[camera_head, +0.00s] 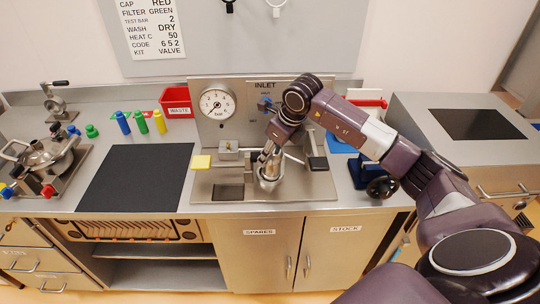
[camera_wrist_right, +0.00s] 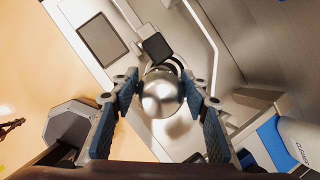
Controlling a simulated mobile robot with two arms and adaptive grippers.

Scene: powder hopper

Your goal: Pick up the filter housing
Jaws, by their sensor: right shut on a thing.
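The filter housing is a shiny silver rounded metal piece on the inlet stand (camera_head: 310,188). In the head view the housing (camera_head: 269,178) is partly hidden by my right gripper (camera_head: 270,163), which points down at it. In the right wrist view the housing (camera_wrist_right: 162,98) shows as a polished dome between the two blue-padded fingers of my right gripper (camera_wrist_right: 161,88). The fingers are shut on its sides. I cannot tell whether it is lifted off its seat. My left gripper is not in view.
A pressure gauge (camera_head: 217,104) stands behind on the inlet panel. A yellow block (camera_head: 201,161) is left of the housing, a black-ended lever (camera_head: 318,163) to its right. A black mat (camera_head: 136,178), coloured bottles and a red waste bin (camera_head: 176,101) lie further left.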

